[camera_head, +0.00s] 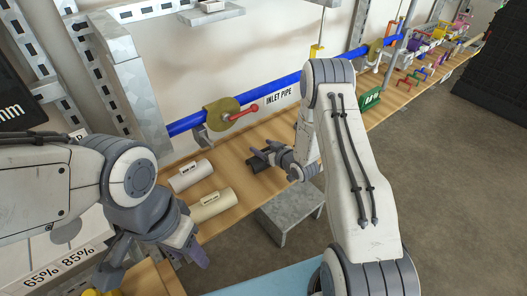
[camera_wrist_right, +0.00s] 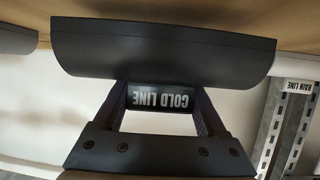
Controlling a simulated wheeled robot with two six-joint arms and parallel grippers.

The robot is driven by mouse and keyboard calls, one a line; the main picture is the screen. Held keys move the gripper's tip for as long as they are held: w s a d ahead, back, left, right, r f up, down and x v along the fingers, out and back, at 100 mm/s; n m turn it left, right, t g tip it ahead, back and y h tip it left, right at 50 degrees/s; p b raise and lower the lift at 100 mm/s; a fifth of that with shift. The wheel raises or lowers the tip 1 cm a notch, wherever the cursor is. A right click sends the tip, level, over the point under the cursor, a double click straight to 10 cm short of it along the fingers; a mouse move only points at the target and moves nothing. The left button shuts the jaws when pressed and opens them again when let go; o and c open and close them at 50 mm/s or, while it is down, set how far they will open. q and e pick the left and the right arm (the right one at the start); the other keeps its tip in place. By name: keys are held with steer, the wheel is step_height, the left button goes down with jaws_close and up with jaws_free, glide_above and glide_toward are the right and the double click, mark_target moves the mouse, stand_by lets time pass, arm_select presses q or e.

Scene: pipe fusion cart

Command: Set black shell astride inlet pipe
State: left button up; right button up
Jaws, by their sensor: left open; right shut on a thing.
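The black shell (camera_head: 256,163) is a dark half-cylinder, small and partly hidden by my right gripper (camera_head: 275,154) in the head view. In the right wrist view the shell (camera_wrist_right: 165,48) spans the top, and its grip tab (camera_wrist_right: 160,98) reads "COLD LINE" upside down. My right gripper (camera_wrist_right: 160,122) is shut on this tab. The inlet pipe (camera_head: 290,76) is blue and runs along the wall behind the bench, above the "INLET PIPE" label (camera_head: 280,95). The shell is in front of the pipe and apart from it. My left gripper (camera_head: 155,264) is open and empty at the lower left.
A white shell (camera_head: 190,176) and a cream shell (camera_head: 212,206) lie on the wooden bench (camera_head: 233,160). A brass-coloured valve (camera_head: 221,112) with a red handle sits on the blue pipe. A grey step (camera_head: 290,212) stands before the bench. A green block (camera_head: 370,98) is farther right.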

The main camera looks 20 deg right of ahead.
steer(key=r, duration=0.1)
steer(key=d+r, duration=0.1)
steer(key=r, duration=0.1)
steer(key=shift+s, duration=0.2)
steer(key=s+d+r+b, duration=0.1)
steer(key=s+d+r, duration=0.5)
steer(key=d, duration=0.3)
steer(key=shift+a, duration=0.15)
